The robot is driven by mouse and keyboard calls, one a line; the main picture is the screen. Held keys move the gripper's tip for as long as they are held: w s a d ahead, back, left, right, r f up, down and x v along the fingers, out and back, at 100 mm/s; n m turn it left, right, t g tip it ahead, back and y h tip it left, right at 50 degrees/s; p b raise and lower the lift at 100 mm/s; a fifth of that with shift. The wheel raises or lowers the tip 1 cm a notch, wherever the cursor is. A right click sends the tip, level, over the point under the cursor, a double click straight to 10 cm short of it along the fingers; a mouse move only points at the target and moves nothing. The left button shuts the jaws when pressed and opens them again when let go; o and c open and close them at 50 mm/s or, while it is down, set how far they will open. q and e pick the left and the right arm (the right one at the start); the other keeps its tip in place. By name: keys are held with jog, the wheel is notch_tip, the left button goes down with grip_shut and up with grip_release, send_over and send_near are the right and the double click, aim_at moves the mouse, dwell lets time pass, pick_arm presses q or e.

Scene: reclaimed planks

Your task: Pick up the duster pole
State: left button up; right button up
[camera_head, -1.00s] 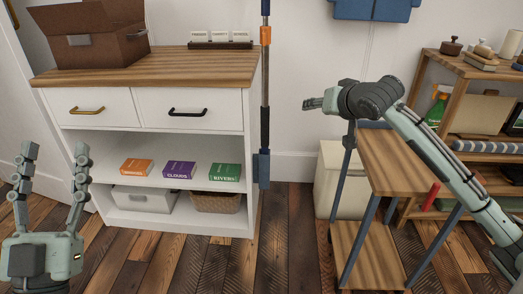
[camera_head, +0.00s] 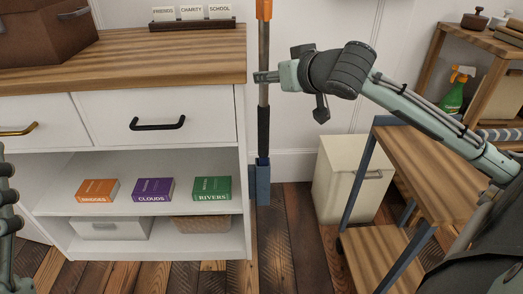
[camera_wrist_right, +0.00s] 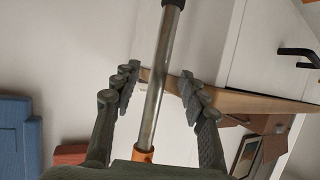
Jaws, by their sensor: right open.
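The duster pole (camera_head: 263,88) stands upright beside the right side of the white cabinet. It has a bare metal tube, an orange collar, a black grip and a blue piece at its foot. Its top is out of view. My right gripper (camera_head: 263,77) is at the metal tube below the orange collar. In the right wrist view the pole (camera_wrist_right: 158,85) passes between the spread fingers of the right gripper (camera_wrist_right: 155,90), with gaps on both sides. My left gripper (camera_head: 8,195) shows only partly at the left edge, away from the pole.
The white cabinet (camera_head: 243,110) has a wooden top, with several items on it and books on its shelf. A cream bin (camera_head: 340,180) and a wooden side table (camera_head: 425,165) stand right of the pole. Some floor (camera_head: 285,240) is clear in front.

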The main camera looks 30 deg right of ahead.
send_over(264, 105)
jog(key=shift+w+d+f+b, duration=0.15)
jog(key=shift+w+f, duration=0.1)
jog(key=shift+f, duration=0.3)
jog(key=shift+w+d+f+b, duration=0.15)
jog(key=shift+w+f, duration=0.05)
jog(key=shift+f, duration=0.35)
grip_shut()
jog(key=shift+r, duration=0.15)
